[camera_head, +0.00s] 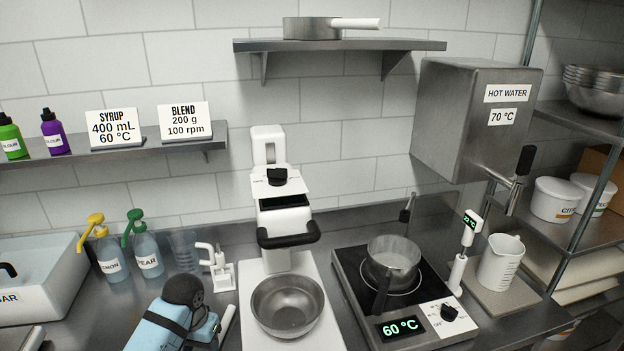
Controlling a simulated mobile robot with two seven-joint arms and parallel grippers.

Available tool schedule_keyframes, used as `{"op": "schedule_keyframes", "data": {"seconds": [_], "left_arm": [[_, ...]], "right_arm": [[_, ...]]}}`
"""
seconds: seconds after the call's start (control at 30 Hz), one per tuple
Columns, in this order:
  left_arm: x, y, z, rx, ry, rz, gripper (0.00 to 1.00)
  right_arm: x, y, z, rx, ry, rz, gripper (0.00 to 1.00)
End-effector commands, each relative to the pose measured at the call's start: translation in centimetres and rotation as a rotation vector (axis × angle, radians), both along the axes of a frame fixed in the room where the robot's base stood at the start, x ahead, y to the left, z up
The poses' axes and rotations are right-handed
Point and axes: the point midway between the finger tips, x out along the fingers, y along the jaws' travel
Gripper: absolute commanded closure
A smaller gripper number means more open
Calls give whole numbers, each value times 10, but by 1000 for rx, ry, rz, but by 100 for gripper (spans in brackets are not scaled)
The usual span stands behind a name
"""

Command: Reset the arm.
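A light-blue and black arm part shows at the lower left edge of the counter; it looks like part of my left arm. My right arm and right gripper do not show. A thin white bar (228,320) stands beside the blue part; I cannot tell whether it is touched or held.
A thermometer (467,240), a white jug (500,261) and a hot water box (468,120) are farther right. Bottles (148,262) stand left.

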Motion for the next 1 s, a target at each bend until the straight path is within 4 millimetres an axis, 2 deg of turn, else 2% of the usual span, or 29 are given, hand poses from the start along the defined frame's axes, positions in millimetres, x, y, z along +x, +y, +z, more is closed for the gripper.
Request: {"op": "schedule_keyframes", "data": {"seconds": [0.03, 0.27, 0.43, 0.5, 0.6, 0.8, 1.0], "left_arm": [[-17, -3, -10, -9, -5, -7, 50], [-76, -7, -29, -38, -71, -22, 50], [-137, -6, -36, -57, -141, -26, 50], [-165, -4, -33, -59, -175, -26, 50], [-197, 1, -27, -58, -217, -22, 50], [-240, 10, -11, -45, -274, -17, 50], [-272, 18, 6, -27, -317, -11, 50]], "right_arm": [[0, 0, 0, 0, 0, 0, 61], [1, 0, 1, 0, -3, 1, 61], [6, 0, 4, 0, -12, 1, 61], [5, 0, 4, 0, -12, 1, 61], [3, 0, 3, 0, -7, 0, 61], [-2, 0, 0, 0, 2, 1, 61], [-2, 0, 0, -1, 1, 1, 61]]}}
